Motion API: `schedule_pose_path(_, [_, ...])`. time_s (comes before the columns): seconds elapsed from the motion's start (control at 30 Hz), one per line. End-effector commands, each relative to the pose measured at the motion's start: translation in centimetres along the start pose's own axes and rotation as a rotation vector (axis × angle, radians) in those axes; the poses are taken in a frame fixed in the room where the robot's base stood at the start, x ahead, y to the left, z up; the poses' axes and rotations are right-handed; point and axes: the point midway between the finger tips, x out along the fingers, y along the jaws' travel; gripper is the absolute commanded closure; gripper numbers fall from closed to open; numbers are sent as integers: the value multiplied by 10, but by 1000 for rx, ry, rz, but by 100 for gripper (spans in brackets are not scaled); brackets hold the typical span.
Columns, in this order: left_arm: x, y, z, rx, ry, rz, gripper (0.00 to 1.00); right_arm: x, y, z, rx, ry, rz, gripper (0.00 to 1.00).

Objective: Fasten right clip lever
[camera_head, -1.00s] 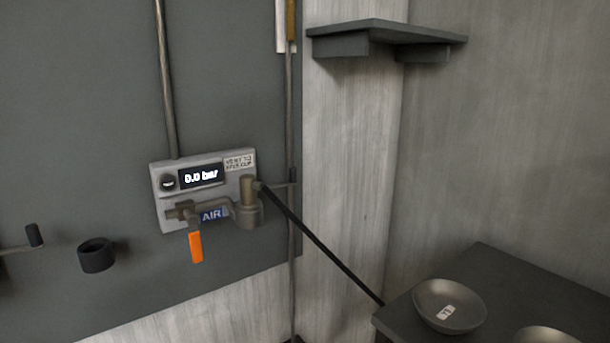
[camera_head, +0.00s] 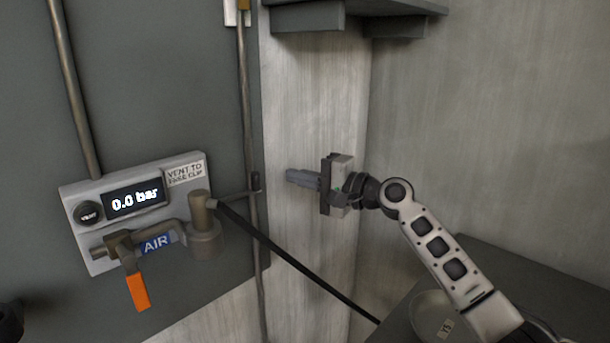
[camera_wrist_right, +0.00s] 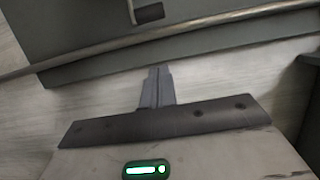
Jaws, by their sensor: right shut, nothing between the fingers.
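The clip lever (camera_head: 240,193) is a thin grey rod with a dark grip, reaching right from the brass coupling (camera_head: 203,225) on the air panel. In the right wrist view, a thin rod with a dark grip (camera_wrist_right: 149,13) shows at the top, seemingly the same lever. My right gripper (camera_head: 289,174) is shut and empty. Its fingertips point left, a short way right of the lever's grip and apart from it in the picture. In the right wrist view the closed fingers (camera_wrist_right: 159,70) point up the picture, below a metal pipe. My left gripper is out of view.
The air panel (camera_head: 75,205) reads 0.0 bar and has an orange valve handle (camera_head: 137,291). A black hose (camera_head: 300,267) slopes from the coupling to the lower right. A vertical pipe (camera_head: 250,120) runs beside the lever. A shelf (camera_head: 400,8) is above; a bowl (camera_head: 425,310) is below my arm.

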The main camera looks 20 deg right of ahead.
Motion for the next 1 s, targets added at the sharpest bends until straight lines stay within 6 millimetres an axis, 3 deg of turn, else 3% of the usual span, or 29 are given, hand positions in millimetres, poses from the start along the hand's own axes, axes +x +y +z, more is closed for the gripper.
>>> schedule_pose_path(0.1, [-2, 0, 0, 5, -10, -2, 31, 24, -3, 0, 3, -1, -2, 100])
schedule_pose_path(0.33, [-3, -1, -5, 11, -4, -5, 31, 60, -2, 1, 0, -2, -1, 100])
schedule_pose_path(0.63, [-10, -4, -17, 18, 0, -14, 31, 46, -1, 33, -3, -2, 4, 100])
schedule_pose_path(1.0, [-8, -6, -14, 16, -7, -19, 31, 44, 1, 39, -2, -1, 1, 100])
